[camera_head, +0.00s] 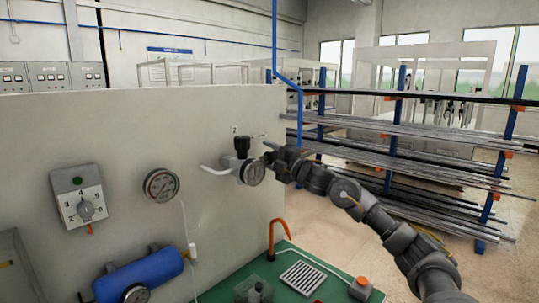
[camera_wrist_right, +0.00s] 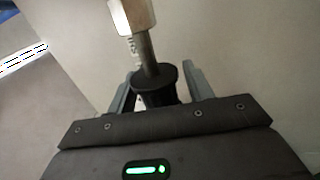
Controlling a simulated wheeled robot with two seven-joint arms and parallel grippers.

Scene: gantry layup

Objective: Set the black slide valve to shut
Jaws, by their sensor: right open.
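The black slide valve (camera_head: 242,145) is on the pale panel, above a round gauge, with a light pipe (camera_head: 213,170) running left. In the right wrist view, a black cap (camera_wrist_right: 155,78) sits on a grey stem below a pale metal hex body (camera_wrist_right: 132,17); it appears to be the valve's slide. My right gripper (camera_head: 268,151) is close to the right of the valve. Its open fingers (camera_wrist_right: 158,85) stand on either side of the black cap; contact cannot be made out. My left gripper is not in view.
A gauge (camera_head: 161,185) and a numbered dial box (camera_head: 80,198) are on the panel to the left. A blue tank (camera_head: 138,275), an orange hook (camera_head: 275,232) and a grille (camera_head: 303,280) stand lower, by the green bench top (camera_head: 325,287). A rod rack (camera_head: 400,150) stands behind right.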

